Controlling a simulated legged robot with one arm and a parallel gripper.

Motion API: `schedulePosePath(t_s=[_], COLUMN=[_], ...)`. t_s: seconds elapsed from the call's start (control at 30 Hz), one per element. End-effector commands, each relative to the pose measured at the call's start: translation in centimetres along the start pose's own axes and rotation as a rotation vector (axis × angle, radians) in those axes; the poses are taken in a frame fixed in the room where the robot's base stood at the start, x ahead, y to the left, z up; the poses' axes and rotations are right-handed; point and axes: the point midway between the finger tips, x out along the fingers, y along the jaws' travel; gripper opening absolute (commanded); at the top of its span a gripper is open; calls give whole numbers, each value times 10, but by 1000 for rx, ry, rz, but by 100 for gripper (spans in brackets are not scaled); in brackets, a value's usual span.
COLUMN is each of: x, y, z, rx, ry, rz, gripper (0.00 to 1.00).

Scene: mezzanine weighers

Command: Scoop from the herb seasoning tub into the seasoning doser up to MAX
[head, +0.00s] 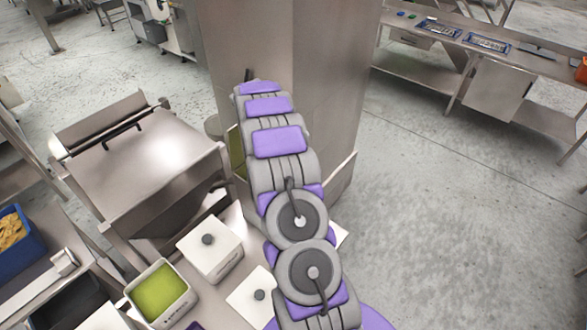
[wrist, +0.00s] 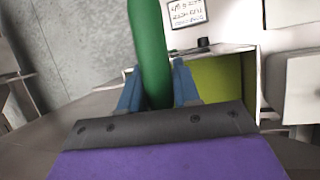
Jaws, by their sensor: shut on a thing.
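In the wrist view my gripper (wrist: 158,92) has its blue fingers shut on a green handle (wrist: 150,45), which stands nearly upright in the picture. The far end of what it holds is out of view, so I cannot see any scoop bowl or load. Behind it is a pale-edged box with a green inner face (wrist: 228,85), perhaps the seasoning doser; no MAX mark can be read. In the head view an open white tub of green contents (head: 160,292), likely the herb seasoning, stands at the lower left. My arm hides the gripper there.
White lidded tubs (head: 210,249) stand beside the green tub. A steel hopper (head: 140,165) is at the left, and a blue crate (head: 18,250) holds yellow pieces. A tall steel column (head: 335,90) stands behind my arm. The floor at the right is clear.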

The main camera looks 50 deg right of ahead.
Motion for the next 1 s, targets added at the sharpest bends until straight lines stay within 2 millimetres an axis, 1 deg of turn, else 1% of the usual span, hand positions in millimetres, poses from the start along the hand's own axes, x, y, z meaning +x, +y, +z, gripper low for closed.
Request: schedulePosePath(t_s=[0.03,0.27,0.5,0.73,1.0], x=[4,6,2,-1,1], y=[1,6,4,-3,2], z=[-1,-2,-1,1,0], rx=[4,22,46,64,87], ry=[0,-1,1,-2,-2], rz=[10,55,112,164,217], gripper=[0,0,0,0,0])
